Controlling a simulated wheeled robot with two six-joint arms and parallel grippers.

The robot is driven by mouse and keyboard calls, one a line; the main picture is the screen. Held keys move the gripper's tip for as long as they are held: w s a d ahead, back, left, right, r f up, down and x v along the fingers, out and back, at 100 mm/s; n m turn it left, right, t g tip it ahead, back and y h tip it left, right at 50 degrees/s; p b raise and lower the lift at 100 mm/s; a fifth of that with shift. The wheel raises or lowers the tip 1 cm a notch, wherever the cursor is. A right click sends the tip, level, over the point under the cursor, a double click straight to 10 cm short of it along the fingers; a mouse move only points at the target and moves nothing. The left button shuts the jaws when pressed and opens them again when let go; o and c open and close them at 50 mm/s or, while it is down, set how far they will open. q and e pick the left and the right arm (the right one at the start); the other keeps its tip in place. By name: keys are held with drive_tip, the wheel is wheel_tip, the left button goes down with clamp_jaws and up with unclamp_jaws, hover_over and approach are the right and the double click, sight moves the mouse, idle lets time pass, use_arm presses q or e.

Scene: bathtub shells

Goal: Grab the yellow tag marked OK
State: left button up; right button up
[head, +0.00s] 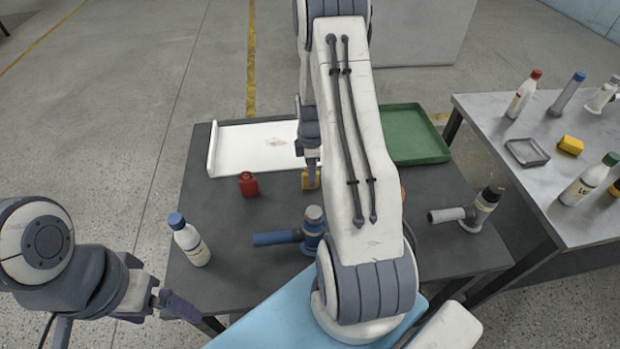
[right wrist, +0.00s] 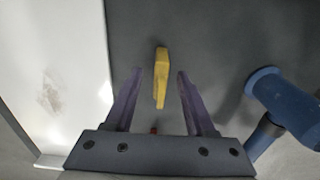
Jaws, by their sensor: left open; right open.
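The yellow tag (head: 309,180) stands on the dark table near the front edge of the white tray, partly hidden by my right arm in the head view. In the right wrist view the yellow tag (right wrist: 161,78) lies between the two purple fingers, with space on both sides. My right gripper (right wrist: 160,75) is open and empty over it; in the head view this gripper (head: 311,168) points down at the tag. No OK mark can be read. My left gripper (head: 178,305) is open and empty, low at the left, off the table's front left corner.
A red tag (head: 249,184) stands left of the yellow one. A blue tool (head: 285,238), a white bottle (head: 190,243) and a grey tool (head: 470,211) are nearer. A white tray (head: 235,150) and green tray (head: 445,150) lie behind. A side table (head: 535,190) holds several bottles.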

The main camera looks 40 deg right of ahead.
drive_tip(key=shift+f, duration=0.3)
clamp_jaws()
drive_tip(key=shift+r, duration=0.15)
